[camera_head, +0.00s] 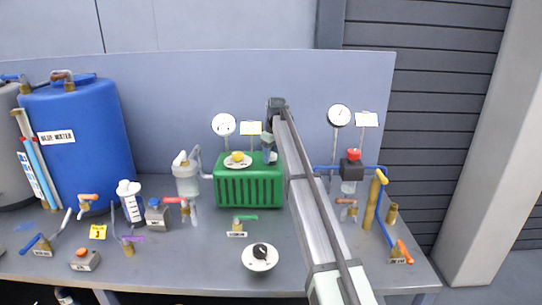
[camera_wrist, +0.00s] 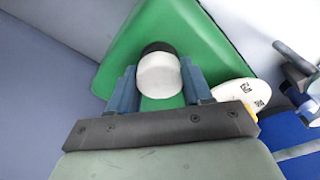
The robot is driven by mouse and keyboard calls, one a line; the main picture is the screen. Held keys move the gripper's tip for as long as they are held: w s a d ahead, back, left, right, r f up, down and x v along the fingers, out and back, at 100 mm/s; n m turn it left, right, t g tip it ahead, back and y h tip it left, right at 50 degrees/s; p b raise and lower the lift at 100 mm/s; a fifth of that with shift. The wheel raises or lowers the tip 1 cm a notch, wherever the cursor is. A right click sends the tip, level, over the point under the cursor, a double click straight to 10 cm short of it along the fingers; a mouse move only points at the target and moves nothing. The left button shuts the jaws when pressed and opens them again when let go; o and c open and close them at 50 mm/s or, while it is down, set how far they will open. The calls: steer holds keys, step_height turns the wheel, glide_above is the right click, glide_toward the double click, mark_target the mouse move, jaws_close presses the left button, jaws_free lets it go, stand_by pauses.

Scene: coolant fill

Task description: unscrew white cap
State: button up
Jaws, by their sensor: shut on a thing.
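The white cap (camera_wrist: 158,76) shows in the wrist view between the two blue fingers of my gripper (camera_wrist: 159,84). My gripper is shut on it. A black ring shows at the cap's far edge. The cap is over the top of the green tank (camera_wrist: 140,38); I cannot tell whether it is still seated there. In the head view my gripper (camera_head: 271,153) is at the right end of the green ribbed tank (camera_head: 250,188).
A clear filter (camera_head: 187,180) is left of the tank; a red-topped valve (camera_head: 352,158) is right of my arm. A blue barrel (camera_head: 80,135) stands far left.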

steer(key=shift+n, duration=1.4)
steer(key=shift+n, duration=0.4)
steer(key=n, duration=0.2)
steer(key=shift+n+g, duration=0.3)
steer(key=shift+n, duration=0.1)
steer(key=shift+n, duration=1.8)
steer(key=shift+g, duration=0.3)
